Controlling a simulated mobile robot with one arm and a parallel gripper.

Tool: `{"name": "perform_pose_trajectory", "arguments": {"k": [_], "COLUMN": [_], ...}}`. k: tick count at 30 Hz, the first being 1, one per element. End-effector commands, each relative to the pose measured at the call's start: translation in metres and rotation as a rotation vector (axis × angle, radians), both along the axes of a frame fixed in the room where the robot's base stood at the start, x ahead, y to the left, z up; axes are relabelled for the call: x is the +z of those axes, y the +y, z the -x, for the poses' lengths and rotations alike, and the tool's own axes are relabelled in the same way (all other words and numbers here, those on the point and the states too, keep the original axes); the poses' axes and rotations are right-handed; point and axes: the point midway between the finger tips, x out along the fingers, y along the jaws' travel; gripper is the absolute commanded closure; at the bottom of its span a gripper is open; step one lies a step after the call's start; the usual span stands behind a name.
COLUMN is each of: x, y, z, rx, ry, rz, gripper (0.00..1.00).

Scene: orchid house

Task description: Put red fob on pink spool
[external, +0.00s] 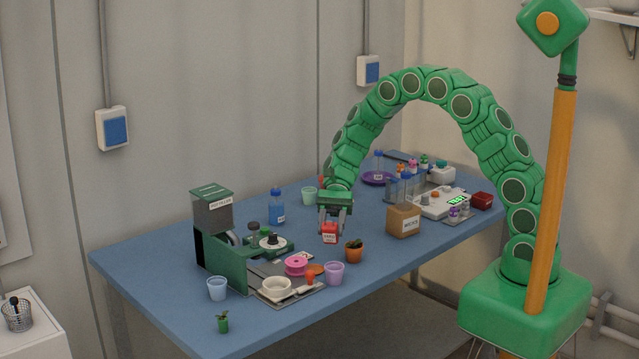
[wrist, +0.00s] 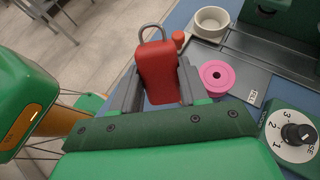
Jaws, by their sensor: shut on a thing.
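The red fob (wrist: 158,72) with a metal ring at its end is held between the two fingers of my gripper (wrist: 155,85) in the wrist view. In the external view the red fob (external: 330,231) hangs below my gripper (external: 333,222), over the blue table, with a white label on it. The pink spool (external: 296,265) lies on a grey mat at the table's front, left of the fob and apart from it. In the wrist view the pink spool (wrist: 216,76) shows just right of the fob, with its centre hole facing up.
A white bowl (external: 276,287) and a purple cup (external: 334,273) stand near the spool. A green machine with a dial (external: 272,242) stands behind the spool. A cardboard box (external: 403,219) with bottles stands farther right.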

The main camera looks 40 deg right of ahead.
Motion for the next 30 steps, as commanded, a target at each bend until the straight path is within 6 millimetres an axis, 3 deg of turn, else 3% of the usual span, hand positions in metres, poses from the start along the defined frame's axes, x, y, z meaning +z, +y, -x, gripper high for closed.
{"name": "perform_pose_trajectory", "arguments": {"k": [6,12,20,30], "x": [0.012,0.023,0.027,-0.009], "y": [0.039,0.061,0.068,0.068], "z": [-0.015,-0.038,-0.053,-0.053], "rx": [-0.120,-0.205,-0.249,-0.248], "ry": [0.151,0.225,0.256,0.256], "rz": [-0.221,-0.372,-0.445,-0.444], "gripper": [0.91,0.91,0.91,0.91]}}
